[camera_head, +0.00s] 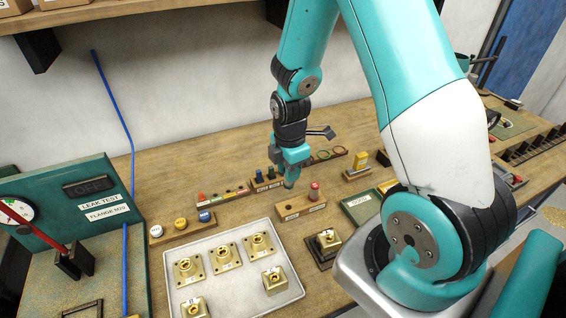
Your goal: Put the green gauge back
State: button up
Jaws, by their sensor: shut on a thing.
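My gripper (291,168) points down over the middle of the bench and is shut on the green gauge (289,184), a small piece at its fingertips. A small wooden holder (302,208) lies right below it. A red-topped gauge (314,190) stands upright in the right part of this holder. The green gauge is over the holder's left part. I cannot tell whether its lower end is in a hole or just above the wood.
A white tray (214,301) with several brass flanges lies in front. A brass part sits in a dark fixture (326,244). Wooden racks (222,195) stand behind the holder. The leak test panel (91,198) is at left. A green tray (359,205) is at right.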

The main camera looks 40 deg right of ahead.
jog(key=shift+f+b, duration=2.05)
jog(key=shift+f, duration=0.65)
jog(key=shift+f+b, duration=1)
jog(key=shift+f, duration=0.7)
dwell(2.4)
jog(key=o, duration=1.2)
jog(key=shift+r, duration=0.15)
